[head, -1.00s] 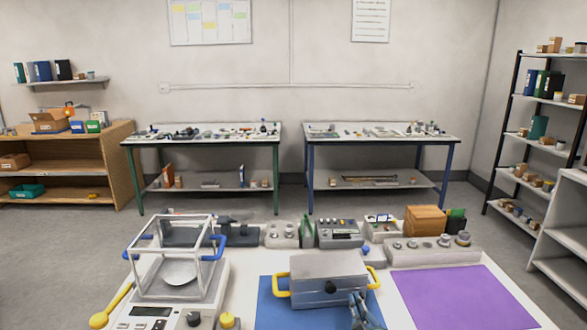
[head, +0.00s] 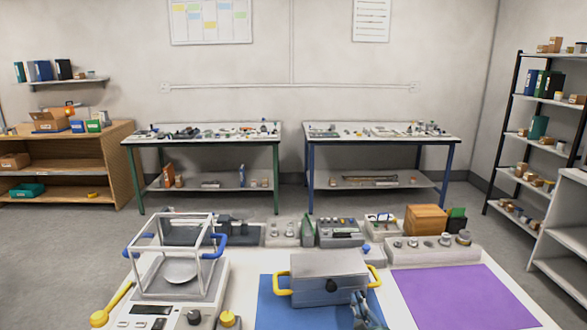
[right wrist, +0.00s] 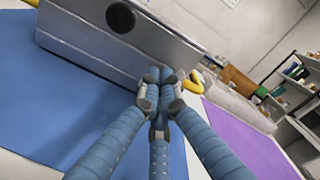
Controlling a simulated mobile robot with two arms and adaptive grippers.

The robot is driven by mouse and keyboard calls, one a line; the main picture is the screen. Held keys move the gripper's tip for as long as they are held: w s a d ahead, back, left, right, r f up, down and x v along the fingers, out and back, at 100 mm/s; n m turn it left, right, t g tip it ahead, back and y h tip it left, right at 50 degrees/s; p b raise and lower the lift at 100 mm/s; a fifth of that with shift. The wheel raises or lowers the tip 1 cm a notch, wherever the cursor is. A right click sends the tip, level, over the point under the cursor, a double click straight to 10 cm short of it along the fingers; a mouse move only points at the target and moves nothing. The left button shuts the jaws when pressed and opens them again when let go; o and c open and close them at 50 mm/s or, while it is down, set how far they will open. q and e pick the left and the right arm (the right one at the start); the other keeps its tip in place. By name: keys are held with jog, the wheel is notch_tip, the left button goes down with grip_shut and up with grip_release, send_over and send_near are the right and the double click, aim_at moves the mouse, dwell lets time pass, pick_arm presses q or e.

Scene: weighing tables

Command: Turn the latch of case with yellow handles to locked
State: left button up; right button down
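The grey case with yellow handles (head: 312,268) stands on a blue mat (head: 268,310) at the table's front middle. The round black latch knob (head: 331,285) is on the front face and shows at the top of the right wrist view (right wrist: 120,16). Its turn position is too small to tell. My right gripper (right wrist: 160,76) has its blue fingertips together, with nothing visible between them. It is in front of the case, right of the knob and apart from it. My left gripper is not in view.
A balance with a clear-sided frame (head: 165,270) stands left of the case. A purple mat (head: 465,295) lies clear on the right. Grey blocks with knobs (head: 430,250), a wooden box (head: 426,220) and other equipment line the table's back edge.

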jog(key=shift+f, duration=0.4)
jog(key=shift+r, duration=0.1)
jog(key=shift+a+r, duration=0.15)
jog(key=shift+a, duration=0.05)
jog(key=shift+s, duration=0.2)
jog(key=shift+s+d+r+p, duration=0.1)
jog(key=shift+s+p, duration=0.35)
jog(key=shift+s, duration=1)
jog(key=shift+s+d+p, duration=0.1)
jog(key=shift+s+p, duration=0.35)
jog(key=shift+s, duration=0.95)
jog(key=shift+a, duration=0.1)
